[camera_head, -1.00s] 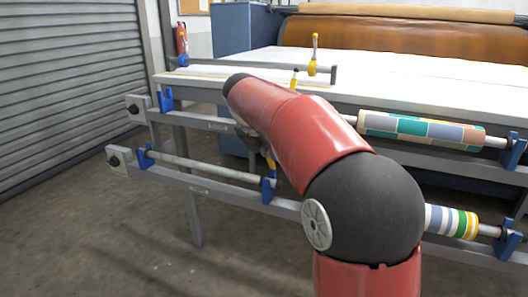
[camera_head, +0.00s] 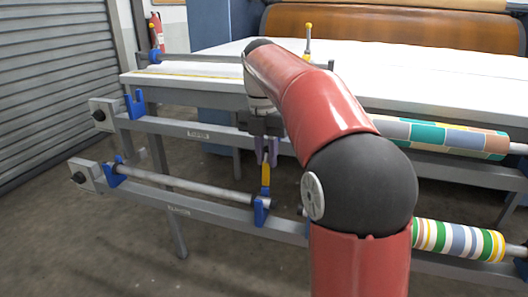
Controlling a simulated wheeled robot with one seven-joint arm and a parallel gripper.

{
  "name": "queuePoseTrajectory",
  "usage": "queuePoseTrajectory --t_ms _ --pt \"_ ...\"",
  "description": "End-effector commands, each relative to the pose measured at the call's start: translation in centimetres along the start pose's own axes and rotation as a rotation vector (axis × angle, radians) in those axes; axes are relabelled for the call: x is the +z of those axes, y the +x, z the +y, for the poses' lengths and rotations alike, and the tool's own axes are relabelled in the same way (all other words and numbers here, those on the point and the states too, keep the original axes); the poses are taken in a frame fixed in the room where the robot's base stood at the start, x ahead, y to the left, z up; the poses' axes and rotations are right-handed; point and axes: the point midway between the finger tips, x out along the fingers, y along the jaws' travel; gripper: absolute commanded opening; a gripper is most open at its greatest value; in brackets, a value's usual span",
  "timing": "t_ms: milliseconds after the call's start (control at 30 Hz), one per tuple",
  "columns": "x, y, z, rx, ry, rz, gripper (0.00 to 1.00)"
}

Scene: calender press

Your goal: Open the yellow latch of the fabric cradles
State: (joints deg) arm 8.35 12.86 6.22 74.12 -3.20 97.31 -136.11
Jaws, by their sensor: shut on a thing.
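My gripper (camera_head: 266,160) points down, its dark fingers shut on the upper end of a yellow latch (camera_head: 265,178). The latch stands about upright above a blue fabric cradle (camera_head: 262,210) on the lower rail. This cradle holds the right end of a bare grey bar (camera_head: 190,184). Another blue cradle (camera_head: 117,172) holds the bar's left end. An empty blue cradle (camera_head: 135,104) is on the upper rail. My red and black arm hides part of both rails to the right of the gripper.
A patterned fabric roll (camera_head: 445,136) lies on the upper rail at right, and a striped roll (camera_head: 458,240) on the lower rail. The white press table (camera_head: 400,75) is behind. A yellow-tipped lever (camera_head: 308,40) stands on it. Open floor (camera_head: 100,245) lies at front left.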

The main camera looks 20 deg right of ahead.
Motion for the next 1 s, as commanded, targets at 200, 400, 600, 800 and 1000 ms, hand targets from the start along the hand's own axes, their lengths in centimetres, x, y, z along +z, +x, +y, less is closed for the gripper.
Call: queuePoseTrajectory --t_ms 200,400,600,800,1000 --pt "0.1 0.1 -0.1 -0.001 0.002 0.005 0.0" --pt "0.1 0.1 -0.1 -0.002 0.002 0.004 0.0" --pt "0.1 0.1 -0.1 -0.002 0.002 0.005 0.33" --pt "0.0 0.0 -0.1 -0.002 0.001 0.005 0.33" --pt "0.1 -1.9 0.0 0.001 0.001 0.002 0.33"
